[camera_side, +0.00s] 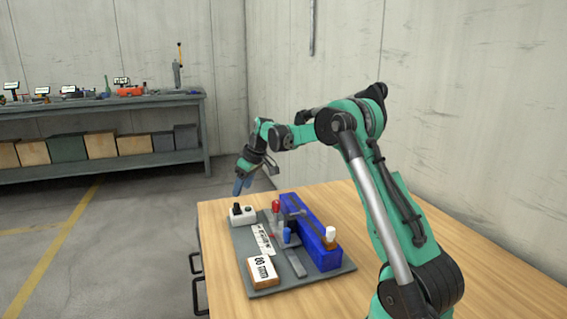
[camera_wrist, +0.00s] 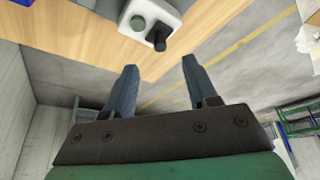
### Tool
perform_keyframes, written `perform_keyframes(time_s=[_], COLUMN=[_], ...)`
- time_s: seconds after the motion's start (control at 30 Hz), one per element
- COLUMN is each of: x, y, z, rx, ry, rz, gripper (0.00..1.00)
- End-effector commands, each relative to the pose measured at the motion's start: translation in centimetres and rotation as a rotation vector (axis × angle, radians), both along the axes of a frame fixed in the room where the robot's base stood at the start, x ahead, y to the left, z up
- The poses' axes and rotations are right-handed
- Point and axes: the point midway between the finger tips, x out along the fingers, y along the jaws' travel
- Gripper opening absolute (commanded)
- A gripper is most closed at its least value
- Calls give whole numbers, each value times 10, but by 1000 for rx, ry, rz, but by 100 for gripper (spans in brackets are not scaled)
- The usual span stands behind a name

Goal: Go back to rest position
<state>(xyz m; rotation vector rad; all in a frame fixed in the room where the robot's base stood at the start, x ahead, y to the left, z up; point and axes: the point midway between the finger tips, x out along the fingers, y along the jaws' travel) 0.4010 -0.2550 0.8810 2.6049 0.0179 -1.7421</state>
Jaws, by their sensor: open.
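My gripper (camera_side: 242,186) hangs in the air near the table's far left corner in the side view, above and slightly left of a white box with black knobs (camera_side: 242,215). In the wrist view its two blue-grey fingers (camera_wrist: 159,88) are spread apart with nothing between them. The white box (camera_wrist: 151,22) shows ahead of the fingers, with a round green-grey button and a black knob. On a grey base plate (camera_side: 262,288) stand a blue block (camera_side: 311,232), a red-topped part (camera_side: 276,205), a small blue part (camera_side: 287,236) and a display box (camera_side: 262,270).
The wooden table (camera_side: 460,262) is clear to the right of the plate, around my arm. Concrete walls stand behind and to the right. A distant workbench (camera_side: 100,104) holds tools, with boxes on its lower shelf. Open floor (camera_side: 130,240) lies left of the table.

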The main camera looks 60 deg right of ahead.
Motion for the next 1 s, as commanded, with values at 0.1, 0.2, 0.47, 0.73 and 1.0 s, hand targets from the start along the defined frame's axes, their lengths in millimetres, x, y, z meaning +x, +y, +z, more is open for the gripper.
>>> perform_keyframes(time_s=[0.1, 0.2, 0.47, 0.73, 1.0], x=[0, 0, -30, -95, -138], y=[6, 26, 127, 214, 251], z=[4, 16, 59, 61, 38], rx=[-2, -8, -34, -30, -4], ry=[-2, -8, -59, -148, -218], rz=[0, 0, -11, -14, -12], gripper=[52, 52, 52, 52, 52])
